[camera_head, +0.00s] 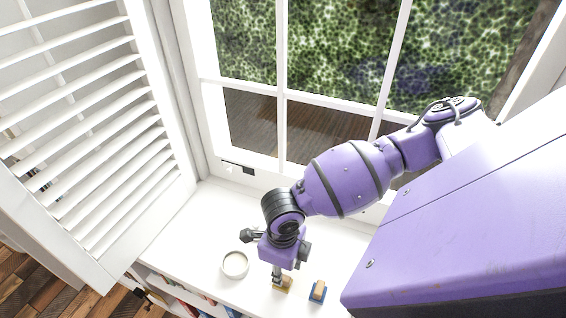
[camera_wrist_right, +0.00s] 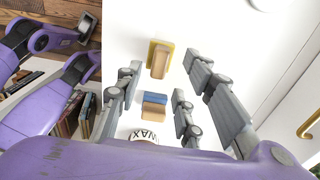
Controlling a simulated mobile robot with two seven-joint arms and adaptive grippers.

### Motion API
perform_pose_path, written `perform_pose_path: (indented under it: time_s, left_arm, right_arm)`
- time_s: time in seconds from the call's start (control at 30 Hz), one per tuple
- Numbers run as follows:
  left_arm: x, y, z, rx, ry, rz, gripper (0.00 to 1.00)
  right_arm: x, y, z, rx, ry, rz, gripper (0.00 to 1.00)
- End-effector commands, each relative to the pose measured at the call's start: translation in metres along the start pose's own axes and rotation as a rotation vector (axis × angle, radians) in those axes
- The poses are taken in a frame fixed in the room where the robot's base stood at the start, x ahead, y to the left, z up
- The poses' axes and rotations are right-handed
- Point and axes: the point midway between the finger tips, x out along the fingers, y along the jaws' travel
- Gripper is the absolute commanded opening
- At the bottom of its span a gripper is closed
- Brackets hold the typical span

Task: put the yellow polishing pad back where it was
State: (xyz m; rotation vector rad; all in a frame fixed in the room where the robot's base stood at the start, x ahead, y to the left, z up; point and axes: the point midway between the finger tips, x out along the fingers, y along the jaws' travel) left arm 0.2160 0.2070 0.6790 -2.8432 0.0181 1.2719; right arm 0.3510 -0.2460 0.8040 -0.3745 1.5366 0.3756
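The yellow polishing pad (camera_head: 283,285) has a tan block on top and lies flat on the white sill. It also shows in the wrist view (camera_wrist_right: 161,60), near the far ends of my right gripper's fingers. My right gripper (camera_head: 278,279) points down over the pad in the head view and partly covers it. In the wrist view the right gripper's fingers (camera_wrist_right: 163,75) stand apart, with nothing held between them. I cannot tell exactly how high they are above the pad. My left gripper is not seen in the head view.
A blue pad (camera_head: 318,291) with a tan block lies right of the yellow one. A WAX tin (camera_wrist_right: 144,135) is partly hidden by my gripper. A round white dish (camera_head: 235,265) stands to the left. Books (camera_wrist_right: 82,115) sit below the sill edge; a window and shutter (camera_head: 90,140) border it.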

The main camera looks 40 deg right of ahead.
Motion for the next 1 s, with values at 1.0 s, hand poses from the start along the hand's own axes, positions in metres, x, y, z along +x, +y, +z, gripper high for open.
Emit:
perform_pose_path:
  time_s: [1.0]
  left_arm:
    - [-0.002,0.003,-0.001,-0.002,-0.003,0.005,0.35]
  right_arm:
    - [-0.073,0.000,0.000,0.000,0.001,0.000,0.35]
